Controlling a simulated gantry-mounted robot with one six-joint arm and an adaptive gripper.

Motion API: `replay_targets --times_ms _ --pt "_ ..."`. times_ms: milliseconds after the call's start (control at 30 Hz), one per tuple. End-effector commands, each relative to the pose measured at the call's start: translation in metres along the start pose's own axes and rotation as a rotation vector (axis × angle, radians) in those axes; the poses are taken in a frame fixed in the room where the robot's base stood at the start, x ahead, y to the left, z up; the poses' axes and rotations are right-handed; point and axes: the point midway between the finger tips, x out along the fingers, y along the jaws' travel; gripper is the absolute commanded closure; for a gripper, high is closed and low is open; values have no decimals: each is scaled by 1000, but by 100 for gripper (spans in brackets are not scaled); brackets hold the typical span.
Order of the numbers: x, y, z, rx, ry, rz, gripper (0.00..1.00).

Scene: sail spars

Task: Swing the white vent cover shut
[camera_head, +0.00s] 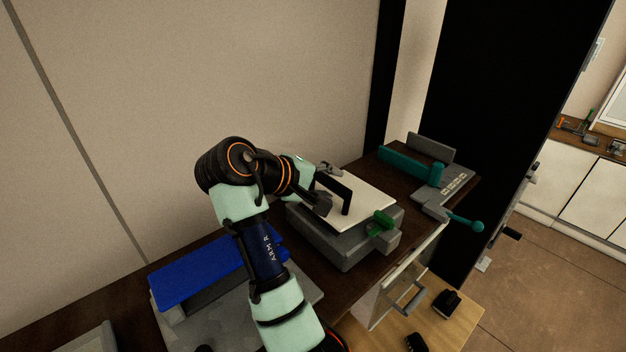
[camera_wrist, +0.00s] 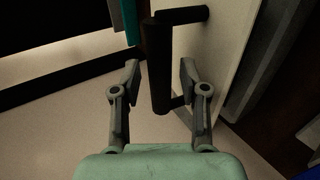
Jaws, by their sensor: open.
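The white vent cover (camera_head: 373,193) lies over a grey box (camera_head: 345,244) on the dark worktop in the head view, close to flat; I cannot tell whether it sits flush. Its black bar handle (camera_head: 346,196) stands up from its top. In the wrist view the white cover (camera_wrist: 207,75) is at right, and the black handle (camera_wrist: 158,70) runs between my fingers. My gripper (camera_wrist: 160,82) is open, one finger on each side of the handle, with gaps visible on both sides. In the head view my gripper (camera_head: 326,187) is at the cover's left side, partly blocking it.
A green knob (camera_head: 382,222) is on the grey box's front right. A device with a teal lever (camera_head: 410,165) stands behind at right. A blue-topped device (camera_head: 205,266) is at left. A white panel with a grey handle (camera_head: 407,299) projects below the worktop's front edge.

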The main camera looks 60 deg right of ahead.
Motion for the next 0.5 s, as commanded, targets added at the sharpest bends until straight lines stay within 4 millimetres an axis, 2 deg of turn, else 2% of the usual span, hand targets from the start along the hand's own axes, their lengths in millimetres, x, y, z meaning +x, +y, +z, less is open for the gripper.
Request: replay_targets --times_ms 33,300,500 --pt "8 0 1 0 -3 0 56" --pt "5 0 0 1 0 0 100" --pt "5 4 0 2 0 1 100"
